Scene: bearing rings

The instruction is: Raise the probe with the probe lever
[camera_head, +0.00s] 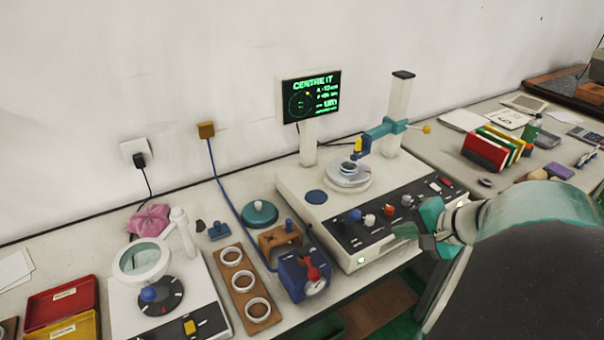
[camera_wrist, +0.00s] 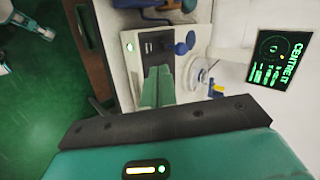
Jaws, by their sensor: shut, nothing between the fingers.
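The measuring machine (camera_head: 300,190) stands on the bench with a pale column (camera_head: 399,100) at its back right. A teal arm (camera_head: 385,128) on the column carries the blue and yellow probe (camera_head: 358,150), which is down at a ring (camera_head: 349,167) on the round table. A thin lever with a yellow ball (camera_head: 426,129) sticks out to the right of the column. My gripper (camera_head: 403,231) is shut and empty, at the right front of the machine's dark control panel. In the wrist view my gripper (camera_wrist: 158,72) points toward the panel, and the probe's yellow part (camera_wrist: 218,89) shows beyond.
The screen (camera_head: 311,96) reads "CENTRE IT". Knobs and switches line the control panel (camera_head: 390,210) near my gripper. A blue block with a red handle (camera_head: 305,272) and a wooden ring tray (camera_head: 244,284) stand left. Red and green folders (camera_head: 490,148) are at the right. Space above the panel is open.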

